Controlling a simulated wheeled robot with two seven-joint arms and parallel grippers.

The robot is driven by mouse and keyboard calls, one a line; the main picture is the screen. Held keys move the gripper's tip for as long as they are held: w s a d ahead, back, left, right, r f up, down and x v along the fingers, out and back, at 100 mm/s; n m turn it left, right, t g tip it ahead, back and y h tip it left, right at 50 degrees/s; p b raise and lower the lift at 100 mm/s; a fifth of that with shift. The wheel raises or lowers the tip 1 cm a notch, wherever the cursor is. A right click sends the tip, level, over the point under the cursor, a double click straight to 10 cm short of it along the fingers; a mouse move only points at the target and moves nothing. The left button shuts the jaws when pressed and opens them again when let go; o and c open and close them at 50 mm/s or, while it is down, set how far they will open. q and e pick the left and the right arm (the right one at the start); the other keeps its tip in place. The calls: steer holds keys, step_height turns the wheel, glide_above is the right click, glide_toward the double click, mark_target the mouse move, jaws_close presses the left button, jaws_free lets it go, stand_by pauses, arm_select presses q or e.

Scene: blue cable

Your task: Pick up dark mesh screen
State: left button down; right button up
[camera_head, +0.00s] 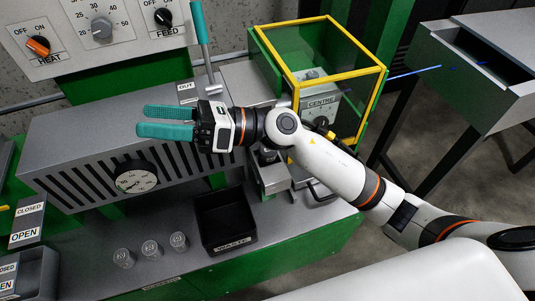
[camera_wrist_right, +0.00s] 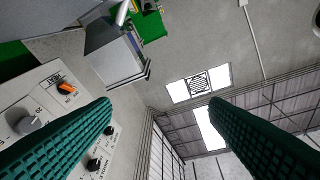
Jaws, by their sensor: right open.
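I cannot make out a dark mesh screen for certain in either view. Several small clear round containers (camera_head: 150,248) stand in a row on the front ledge, and what is in them is too small to tell. My right gripper (camera_head: 141,121) is open and empty above the grey slotted housing, its teal fingers pointing left. In the right wrist view its two fingers (camera_wrist_right: 159,105) are wide apart with nothing between them. That view looks towards the wall and ceiling. My left gripper is not in view.
A black WASTE bin (camera_head: 227,240) stands on the ledge beside the containers. A yellow-framed guard (camera_head: 375,70) stands behind my right arm, with a blue strand (camera_head: 415,72) running right. A teal-handled lever (camera_head: 200,25) rises behind the gripper. OPEN/CLOSED boxes (camera_head: 35,270) are at left.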

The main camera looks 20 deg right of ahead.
step_height(320, 180, down, 4)
steer(key=a+r+n+g+h, duration=0.1)
steer(key=n+g+h, duration=0.25)
steer(key=n, duration=0.25)
steer(key=n+h+p, duration=0.2)
steer(key=n+h, duration=0.4)
steer(key=h, duration=1.2)
glide_above(270, 152)
steer(key=shift+t, duration=0.35)
step_height(270, 152, down, 15)
steer(key=shift+f, duration=0.15)
steer(key=shift+y, duration=0.25)
steer(key=shift+w+a+f+p, duration=0.15)
steer(key=shift+f+p, duration=0.1)
steer(key=shift+f, duration=0.75)
steer(key=shift+w+f+p, duration=0.1)
steer(key=shift+f+p, duration=0.1)
steer(key=shift+f, duration=0.8)
steer(key=shift+w+a+f+p, duration=0.15)
steer(key=shift+f+p, duration=0.1)
steer(key=shift+f, duration=0.75)
steer(key=shift+d, duration=0.1)
steer(key=c, duration=1.1)
steer(key=shift+r, duration=0.1)
steer(key=shift+c, duration=0.2)
